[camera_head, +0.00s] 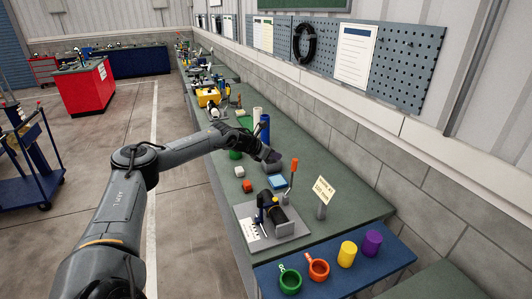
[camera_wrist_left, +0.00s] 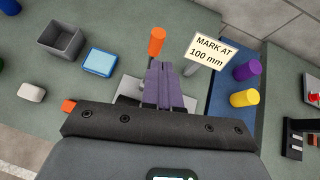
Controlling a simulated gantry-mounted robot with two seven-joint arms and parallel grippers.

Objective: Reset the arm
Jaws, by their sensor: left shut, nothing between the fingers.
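My left arm reaches in from the left in the head view, over the green workbench (camera_head: 345,190). My left gripper (camera_head: 272,157) hangs above the bench, behind the orange-handled tool (camera_head: 294,165). In the left wrist view the gripper's purple-grey fingers (camera_wrist_left: 165,85) are together with nothing between them. They cover part of the grey plate behind them. My right gripper is in neither view.
A grey fixture plate (camera_head: 299,229), a blue box (camera_head: 277,181) and a sign (camera_head: 323,190) stand nearby. A blue mat (camera_head: 385,266) holds two mugs and yellow and purple cylinders. A grey open bin (camera_wrist_left: 62,38) shows in the wrist view. A pegboard wall (camera_head: 400,62) bounds the right.

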